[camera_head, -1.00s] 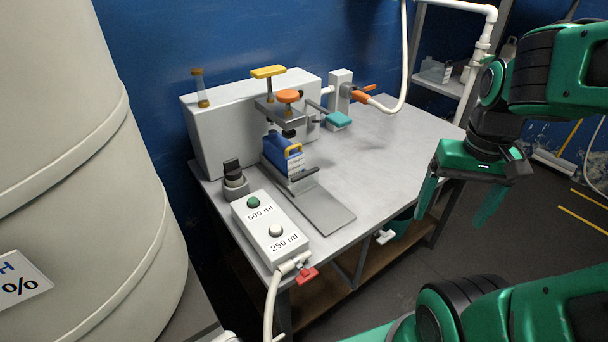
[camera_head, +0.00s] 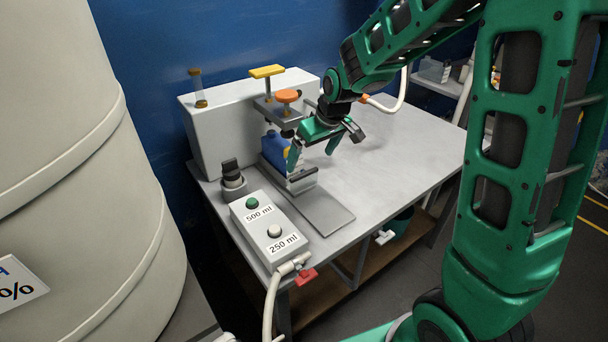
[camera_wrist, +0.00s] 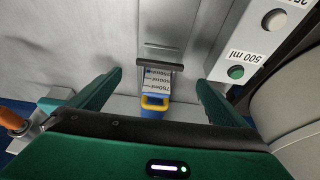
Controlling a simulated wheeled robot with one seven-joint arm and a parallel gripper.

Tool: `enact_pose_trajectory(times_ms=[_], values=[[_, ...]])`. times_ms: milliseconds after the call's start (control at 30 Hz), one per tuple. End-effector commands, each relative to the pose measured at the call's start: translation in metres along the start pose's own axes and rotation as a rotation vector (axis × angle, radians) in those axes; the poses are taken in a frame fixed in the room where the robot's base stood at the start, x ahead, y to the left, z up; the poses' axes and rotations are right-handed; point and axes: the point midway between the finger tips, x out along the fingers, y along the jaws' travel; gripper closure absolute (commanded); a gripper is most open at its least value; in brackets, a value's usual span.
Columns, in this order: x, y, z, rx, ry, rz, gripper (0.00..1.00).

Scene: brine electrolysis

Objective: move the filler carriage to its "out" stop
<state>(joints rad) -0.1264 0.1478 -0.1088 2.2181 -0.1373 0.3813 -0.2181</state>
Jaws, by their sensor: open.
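The filler carriage (camera_head: 301,186) sits at the inner end of its flat grey track (camera_head: 328,213), under the filler head. Its dark bar handle (camera_wrist: 160,65) faces the bare track and lies in the wrist view between the fingertips, touching neither. A blue jug (camera_head: 272,149) with a yellow handle (camera_wrist: 155,102) and a volume scale stands on the carriage, partly hidden by my gripper in the head view. My gripper (camera_head: 311,156) is open and empty, above and beside the carriage, pointing down. It also shows in the wrist view (camera_wrist: 160,79), its fingers either side of the handle.
A button box (camera_head: 267,230) marked 500 ml and 250 ml lies left of the track. A black knob (camera_head: 232,172) stands behind it. The orange-topped (camera_head: 287,97) and yellow-topped (camera_head: 267,72) parts rise near my gripper. The table's right side (camera_head: 405,150) is clear.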

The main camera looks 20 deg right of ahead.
Motion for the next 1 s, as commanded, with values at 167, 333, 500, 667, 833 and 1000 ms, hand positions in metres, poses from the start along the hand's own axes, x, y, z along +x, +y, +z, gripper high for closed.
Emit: enact_pose_trajectory(times_ms=[167,333,500,667,833,1000], values=[[0.027,0.0,0.002,0.001,-0.005,-0.001,0.03],[0.055,0.0,0.002,0.001,-0.005,0.0,0.03],[0.079,0.0,0.002,0.001,-0.004,0.0,0.03],[0.093,0.0,0.001,0.001,-0.003,0.0,0.03],[0.099,0.0,0.001,0.001,-0.001,0.001,0.03],[0.099,0.0,0.001,0.001,-0.001,0.001,0.03]])
